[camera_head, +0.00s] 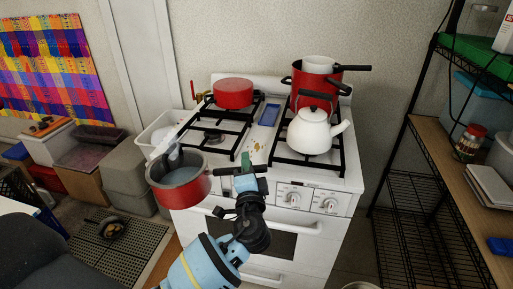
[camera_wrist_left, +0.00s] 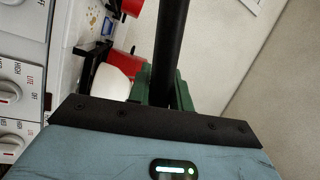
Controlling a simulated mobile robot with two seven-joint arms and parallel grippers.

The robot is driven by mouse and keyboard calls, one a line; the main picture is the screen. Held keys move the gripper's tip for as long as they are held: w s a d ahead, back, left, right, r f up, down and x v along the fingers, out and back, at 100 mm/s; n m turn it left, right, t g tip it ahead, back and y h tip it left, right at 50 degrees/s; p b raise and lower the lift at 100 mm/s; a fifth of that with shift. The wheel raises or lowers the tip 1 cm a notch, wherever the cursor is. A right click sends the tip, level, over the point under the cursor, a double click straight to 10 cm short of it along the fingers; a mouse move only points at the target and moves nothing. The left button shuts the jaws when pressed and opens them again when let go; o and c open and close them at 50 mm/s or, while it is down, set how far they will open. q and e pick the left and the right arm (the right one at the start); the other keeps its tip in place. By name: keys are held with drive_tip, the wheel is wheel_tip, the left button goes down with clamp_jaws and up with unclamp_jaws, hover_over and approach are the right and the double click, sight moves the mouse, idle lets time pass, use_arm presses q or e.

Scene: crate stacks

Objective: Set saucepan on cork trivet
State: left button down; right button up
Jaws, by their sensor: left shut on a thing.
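A red saucepan (camera_head: 180,186) with a grey inside hangs in front of the stove's left front corner, its handle pointing right. My left gripper (camera_head: 245,182) is shut on its black handle. In the left wrist view the dark handle (camera_wrist_left: 171,45) runs up between green finger pads (camera_wrist_left: 158,88); the pan body is out of that view. A pale object with a thin shaft shows over the pan's rim; I cannot tell if it is inside. I cannot make out the cork trivet for certain. My right gripper is not in view.
The white stove (camera_head: 328,187) carries a red lidded pot (camera_head: 233,93), a white kettle (camera_head: 309,132), a large red pot (camera_head: 311,83) and a blue dish (camera_head: 269,115). Its left front burner looks free. A shelf (camera_head: 455,165) stands right; boxes (camera_head: 125,165) stand left.

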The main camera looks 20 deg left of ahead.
use_arm(q)
drive_tip(key=s+d+f+m+t+h, duration=0.2)
drive_tip(key=s+m+h, duration=0.3)
drive_tip(key=s+h, duration=0.4)
drive_tip(key=s+f, duration=0.1)
drive_tip(key=s, duration=0.5)
drive_tip(key=shift+d, duration=0.2)
drive_tip(key=shift+f+m, duration=0.1)
drive_tip(key=shift+m, duration=0.2)
